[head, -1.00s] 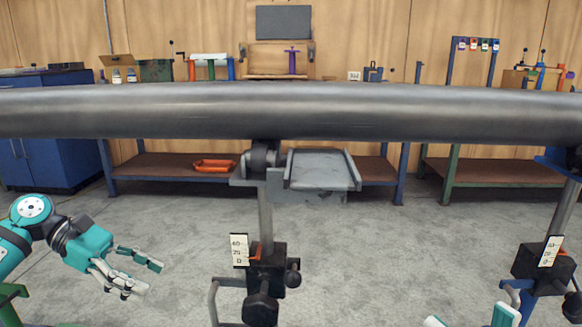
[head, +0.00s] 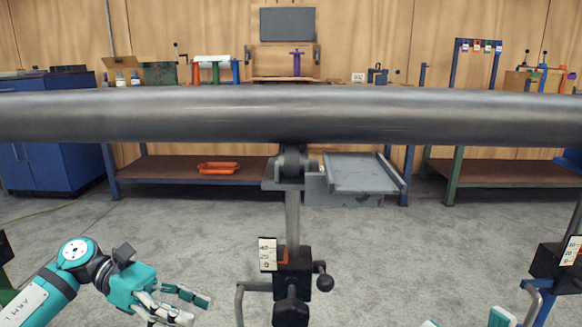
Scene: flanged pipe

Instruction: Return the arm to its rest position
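My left arm comes in at the lower left, and its teal and grey gripper (head: 198,309) points right with its fingers apart. It is empty, low over the floor, left of the middle pipe stand and apart from it. My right gripper (head: 465,320) shows only as two teal and white fingertips at the bottom edge, set wide apart with nothing seen between them. The rest of it is out of frame. The long grey pipe (head: 400,118) runs level across the whole view above both grippers.
The middle stand (head: 292,215) holds a roller under the pipe, with a grey tray (head: 360,175) beside it. Another stand (head: 548,260) is at the right edge. Workbenches, a blue cabinet (head: 45,150) and an orange tray (head: 218,168) are behind. Grey floor (head: 420,240) between the stands is clear.

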